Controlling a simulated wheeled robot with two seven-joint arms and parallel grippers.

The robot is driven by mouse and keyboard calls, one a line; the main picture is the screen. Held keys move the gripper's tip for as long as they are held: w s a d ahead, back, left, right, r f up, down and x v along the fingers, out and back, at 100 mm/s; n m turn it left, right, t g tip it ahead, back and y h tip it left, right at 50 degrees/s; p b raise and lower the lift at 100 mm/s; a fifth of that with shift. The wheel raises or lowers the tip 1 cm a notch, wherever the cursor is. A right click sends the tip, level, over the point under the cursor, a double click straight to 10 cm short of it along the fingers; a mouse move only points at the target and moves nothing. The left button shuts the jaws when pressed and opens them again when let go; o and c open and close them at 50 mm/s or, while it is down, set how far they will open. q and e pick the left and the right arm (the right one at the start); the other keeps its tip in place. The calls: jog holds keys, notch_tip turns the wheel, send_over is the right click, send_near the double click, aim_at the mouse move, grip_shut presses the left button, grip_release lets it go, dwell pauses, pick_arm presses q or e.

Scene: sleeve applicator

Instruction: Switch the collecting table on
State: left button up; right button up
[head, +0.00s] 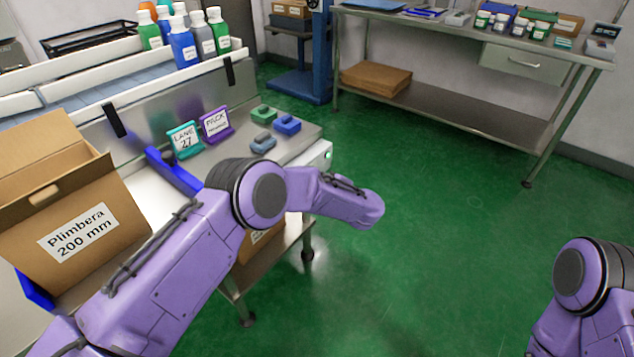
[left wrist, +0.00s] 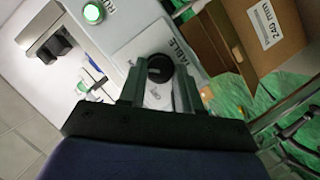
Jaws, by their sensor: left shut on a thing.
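In the left wrist view a round black knob (left wrist: 160,68) sits on a pale panel (left wrist: 130,38) beside a label (left wrist: 188,50) reading "TABLE". My left gripper (left wrist: 160,80) is shut on this knob, with one dark finger on each side of it. Which way the knob is turned cannot be told for sure. In the head view my left arm reaches over the machine's near end, and its gripper and the knob are hidden. My right gripper is out of view; only part of that arm shows at right.
A lit green button (left wrist: 93,12) is on the same panel. A carton (left wrist: 240,40) marked "240 mm" is close by. In the head view a "Plimbera 200 mm" carton (head: 60,205), a "LANE 27" sign (head: 184,140) and a purple sign (head: 215,124) stand near my arm. The green floor is clear.

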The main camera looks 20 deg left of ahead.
pick_arm(q)
jog(key=shift+s+f, duration=0.1)
jog(key=shift+f, duration=0.05)
jog(key=o, duration=1)
jog(key=shift+o, duration=0.2)
jog(key=v, duration=1)
jog(key=shift+s+d+p, duration=0.15)
jog(key=shift+d+p, duration=0.05)
jog(key=shift+p, duration=0.25)
